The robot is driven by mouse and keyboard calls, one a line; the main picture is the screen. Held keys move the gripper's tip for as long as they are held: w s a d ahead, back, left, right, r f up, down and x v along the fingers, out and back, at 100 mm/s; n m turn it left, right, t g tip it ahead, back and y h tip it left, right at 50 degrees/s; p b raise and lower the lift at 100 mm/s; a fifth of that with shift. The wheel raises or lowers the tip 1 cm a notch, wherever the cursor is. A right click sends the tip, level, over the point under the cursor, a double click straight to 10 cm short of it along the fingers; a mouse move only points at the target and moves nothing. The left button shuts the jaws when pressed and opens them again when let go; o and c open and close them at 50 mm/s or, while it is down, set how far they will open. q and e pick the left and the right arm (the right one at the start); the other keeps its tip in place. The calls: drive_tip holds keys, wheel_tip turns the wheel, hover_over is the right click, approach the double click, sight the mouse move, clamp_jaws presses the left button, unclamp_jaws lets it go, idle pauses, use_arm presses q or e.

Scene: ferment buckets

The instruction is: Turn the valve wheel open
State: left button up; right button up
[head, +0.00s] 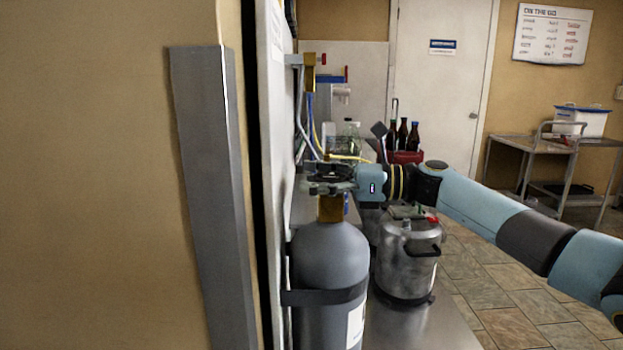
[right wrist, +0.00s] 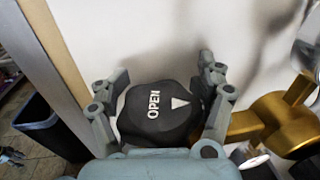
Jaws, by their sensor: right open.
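The valve wheel (right wrist: 158,112) is a black lobed knob with the white word OPEN and a white arrow on its face. It shows in the right wrist view between the fingers of my right gripper (right wrist: 164,70). The fingers stand open on its left and right sides; I cannot tell if they touch it. In the head view my right gripper (head: 326,178) is at the top of a grey gas cylinder (head: 328,258), over its brass valve body (head: 330,209), and mostly hides the wheel. My left gripper is out of view.
A brass fitting (right wrist: 275,118) is close beside the right finger. A steel pot (head: 407,258) stands on the counter right of the cylinder. A pale wall panel (head: 275,150) is close on the left. Dark bottles (head: 402,134) in a red crate stand behind.

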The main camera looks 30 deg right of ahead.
drive_tip(key=shift+r, duration=0.1)
drive_tip(key=shift+s+d, duration=0.2)
drive_tip(key=v, duration=1.1)
drive_tip(key=shift+d, duration=0.25)
